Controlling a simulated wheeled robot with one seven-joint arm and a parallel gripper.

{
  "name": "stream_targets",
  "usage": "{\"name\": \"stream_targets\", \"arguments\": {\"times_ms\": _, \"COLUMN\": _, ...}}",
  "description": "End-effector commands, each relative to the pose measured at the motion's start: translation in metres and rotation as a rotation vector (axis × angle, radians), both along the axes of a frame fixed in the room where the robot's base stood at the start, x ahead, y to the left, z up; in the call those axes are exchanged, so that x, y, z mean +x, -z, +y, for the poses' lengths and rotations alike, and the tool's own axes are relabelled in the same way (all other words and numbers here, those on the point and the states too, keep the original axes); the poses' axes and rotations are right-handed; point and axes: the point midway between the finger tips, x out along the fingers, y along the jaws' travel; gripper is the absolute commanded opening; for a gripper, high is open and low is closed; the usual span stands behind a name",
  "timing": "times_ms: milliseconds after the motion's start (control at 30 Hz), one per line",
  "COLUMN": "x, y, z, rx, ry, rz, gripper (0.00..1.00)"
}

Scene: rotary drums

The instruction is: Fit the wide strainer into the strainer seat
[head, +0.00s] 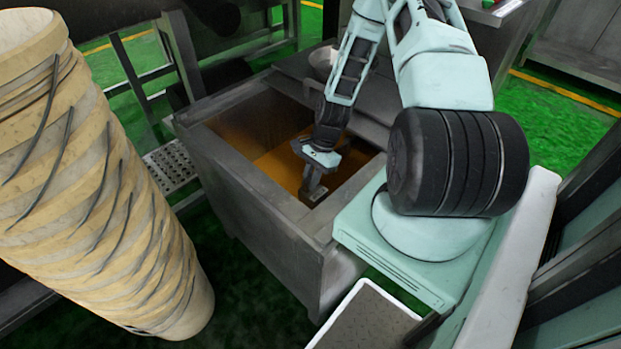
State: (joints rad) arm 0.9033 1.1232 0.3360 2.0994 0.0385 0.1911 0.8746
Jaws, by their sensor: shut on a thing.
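My gripper (313,182) points down inside an open grey tank (268,215) with an amber-brown inside. It is shut on a small grey piece (314,195) near the tank's front right inner wall. The piece is small and dark in the head view, and I cannot tell whether it is part of the wide strainer. I cannot make out the strainer seat. The tank walls hide part of the tank's inside.
A tall stack of tan ribbed rings (95,190) stands at the left. A pale round bowl (323,60) sits at the tank's back edge. A perforated metal step (170,165) lies left of the tank. A grey tray with a white rim (365,325) is in front.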

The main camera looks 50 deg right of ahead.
Motion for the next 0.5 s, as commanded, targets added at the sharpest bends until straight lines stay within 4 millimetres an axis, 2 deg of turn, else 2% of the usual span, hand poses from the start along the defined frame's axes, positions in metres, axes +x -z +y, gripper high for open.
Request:
{"name": "stream_targets", "arguments": {"times_ms": 467, "x": 0.000, "y": 0.012, "z": 0.000, "rx": 0.000, "ry": 0.001, "rz": 0.000, "gripper": 0.00}}
{"name": "stream_targets", "arguments": {"times_ms": 500, "x": 0.000, "y": 0.012, "z": 0.000, "rx": -0.001, "ry": 0.001, "rz": 0.000, "gripper": 0.21}}
